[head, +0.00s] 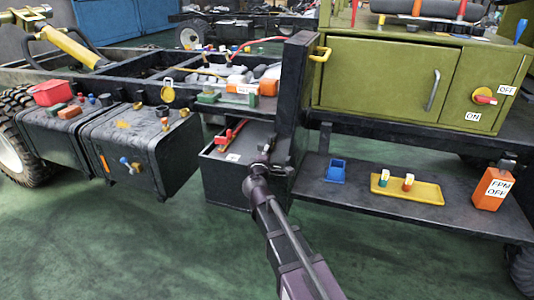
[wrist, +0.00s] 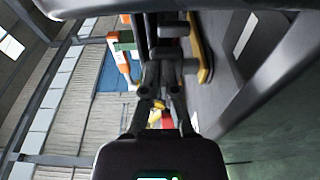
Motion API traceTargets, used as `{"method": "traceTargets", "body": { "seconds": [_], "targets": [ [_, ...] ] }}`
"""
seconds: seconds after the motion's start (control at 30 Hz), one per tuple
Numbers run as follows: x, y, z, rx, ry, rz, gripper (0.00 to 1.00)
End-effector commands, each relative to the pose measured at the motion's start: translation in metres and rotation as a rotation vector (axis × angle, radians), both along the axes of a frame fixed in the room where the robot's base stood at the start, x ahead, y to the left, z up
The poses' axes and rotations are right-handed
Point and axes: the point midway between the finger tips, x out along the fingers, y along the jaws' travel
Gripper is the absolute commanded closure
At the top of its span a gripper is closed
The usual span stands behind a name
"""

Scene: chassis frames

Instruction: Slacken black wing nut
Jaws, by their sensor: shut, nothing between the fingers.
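My gripper (head: 263,158) is at the right end of the black box (head: 225,182), beside the dark upright post (head: 294,90). In the wrist view my gripper (wrist: 161,75) shows from behind, its dark fingers close together with nothing visible between them. I cannot make out a black wing nut in either view. It may be hidden by the gripper or lost against the dark frame. Whether the fingers touch anything there is unclear.
A red lever (head: 230,132) lies on the black box, close left of my gripper. To the right, a shelf (head: 345,193) carries a blue holder (head: 335,171), a yellow tray (head: 385,190) and an orange box (head: 492,188). Green floor (head: 170,240) in front is open.

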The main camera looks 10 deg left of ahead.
Motion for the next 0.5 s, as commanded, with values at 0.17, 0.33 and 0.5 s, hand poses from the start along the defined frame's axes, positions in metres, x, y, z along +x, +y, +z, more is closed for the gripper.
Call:
{"method": "traceTargets", "body": {
  "seconds": [0.17,0.33,0.5],
  "targets": [
    [-0.005,0.0,0.0,0.0,0.0,0.0,1.0],
    [-0.02,0.001,0.0,0.0,0.0,0.002,1.0],
    [-0.045,0.001,0.0,0.0,0.0,0.001,1.0]
  ]
}}
